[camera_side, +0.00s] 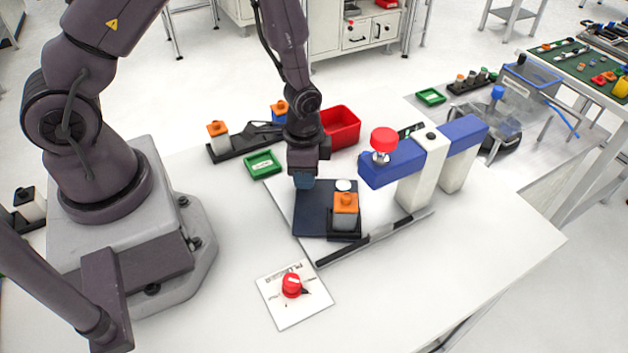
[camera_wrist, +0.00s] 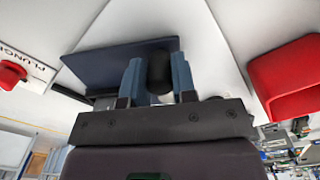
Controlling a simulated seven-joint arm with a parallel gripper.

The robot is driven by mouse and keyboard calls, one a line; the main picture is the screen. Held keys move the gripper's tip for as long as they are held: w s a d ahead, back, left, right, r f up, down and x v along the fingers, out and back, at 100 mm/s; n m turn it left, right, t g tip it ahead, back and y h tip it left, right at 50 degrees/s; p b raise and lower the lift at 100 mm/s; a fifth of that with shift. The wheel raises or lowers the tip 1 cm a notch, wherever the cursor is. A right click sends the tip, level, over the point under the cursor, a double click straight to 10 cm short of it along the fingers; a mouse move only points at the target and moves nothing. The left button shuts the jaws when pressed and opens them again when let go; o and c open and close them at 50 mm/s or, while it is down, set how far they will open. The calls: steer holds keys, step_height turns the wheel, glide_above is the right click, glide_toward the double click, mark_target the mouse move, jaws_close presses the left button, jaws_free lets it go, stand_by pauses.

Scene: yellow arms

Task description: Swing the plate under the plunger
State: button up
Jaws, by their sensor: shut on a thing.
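The dark blue plate (camera_side: 312,222) lies flat on the white table and also shows in the wrist view (camera_wrist: 105,68). A grey block with an orange top (camera_side: 345,210) stands in a dark holder at its right side. My gripper (camera_side: 304,183) points down at the plate's far left corner. In the wrist view my fingers (camera_wrist: 158,80) are shut on a dark rounded knob (camera_wrist: 158,68) by the plate's edge. The plunger (camera_side: 383,143) has a red cap and sits on a blue arm, right of and beyond the plate. The orange-topped block is beside it, not beneath it.
A white post (camera_side: 424,170) carries the blue arm. A black bar (camera_side: 370,238) lies along the plate's near right. A red bin (camera_side: 341,126) and green tray (camera_side: 263,163) stand behind. A card with a red button (camera_side: 291,286) lies in front.

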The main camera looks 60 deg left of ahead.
mark_target(311, 204)
steer(key=shift+d, duration=0.2)
steer(key=shift+s+d, duration=0.4)
steer(key=shift+d, duration=0.4)
steer(key=shift+d, duration=0.1)
steer(key=shift+s+d, duration=0.1)
steer(key=shift+d, duration=0.85)
steer(key=shift+d, duration=0.1)
steer(key=shift+o, duration=0.4)
steer(key=shift+d, duration=0.15)
